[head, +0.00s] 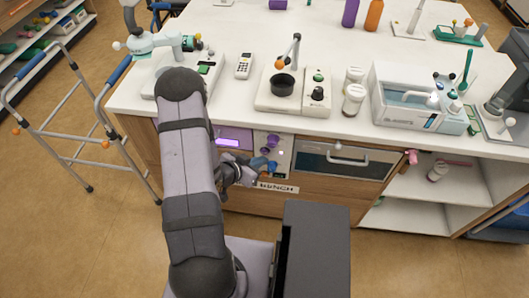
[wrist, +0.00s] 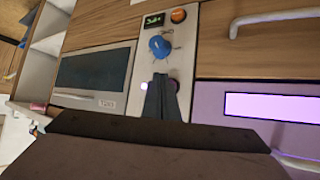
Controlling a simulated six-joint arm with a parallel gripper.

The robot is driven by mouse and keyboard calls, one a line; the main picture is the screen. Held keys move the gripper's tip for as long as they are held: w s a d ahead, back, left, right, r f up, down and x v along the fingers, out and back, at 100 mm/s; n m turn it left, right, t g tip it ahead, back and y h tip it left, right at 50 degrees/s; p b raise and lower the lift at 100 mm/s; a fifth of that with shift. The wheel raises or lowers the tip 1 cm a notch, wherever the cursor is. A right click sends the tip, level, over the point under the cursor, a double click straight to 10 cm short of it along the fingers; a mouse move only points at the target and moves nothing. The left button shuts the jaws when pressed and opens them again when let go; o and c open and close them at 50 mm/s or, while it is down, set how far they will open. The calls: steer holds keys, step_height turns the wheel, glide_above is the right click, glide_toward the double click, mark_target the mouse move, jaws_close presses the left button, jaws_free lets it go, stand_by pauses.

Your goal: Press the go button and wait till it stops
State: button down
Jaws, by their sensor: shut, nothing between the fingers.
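A pale control panel (head: 287,143) is set in the bench front; it also shows in the wrist view (wrist: 186,62). In the wrist view it carries a blue knob (wrist: 159,46), a small dark display (wrist: 153,20) with a green mark and an orange round button (wrist: 178,16). A small pale violet spot (wrist: 144,86) shows beside my fingers, partly hidden. I cannot read which control is the go button. My gripper (head: 252,172) is shut and empty in front of the panel's lower part; its fingers (wrist: 160,78) overlap the panel in the wrist view. I cannot tell whether they touch it.
A lilac unit with a lit window (head: 229,142) is left of the panel in the head view. A dark-windowed oven-like front (head: 345,160) with a handle is to the right. Bottles and devices crowd the bench top (head: 225,98). A walker frame (head: 85,125) stands left.

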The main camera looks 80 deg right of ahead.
steer(key=shift+a, duration=2.5)
steer(key=w+a+r+n+t+y+p, duration=0.25)
steer(key=w+n+t, duration=0.3)
steer(key=w, duration=1.35)
steer(key=w+a+r+n+t+y, duration=0.35)
steer(key=w+a+r+n, duration=0.2)
steer(key=w+a, duration=0.65)
steer(key=w+a+r+n+y+p, duration=0.15)
steer(key=a+r+n, duration=0.3)
steer(key=a, duration=0.65)
steer(key=s+a+r+n+g+y, duration=0.1)
steer(key=s+a+r+n, duration=0.3)
steer(key=a, duration=0.2)
steer(key=s+a+r+n+g+p, duration=0.1)
steer(key=s+a+r+n+g, duration=0.1)
steer(key=s+a+r+n, duration=0.2)
steer(key=s+a+r, duration=0.1)
steer(key=a, duration=0.2)
steer(key=shift+y, duration=0.35)
steer(key=shift+n, duration=0.25)
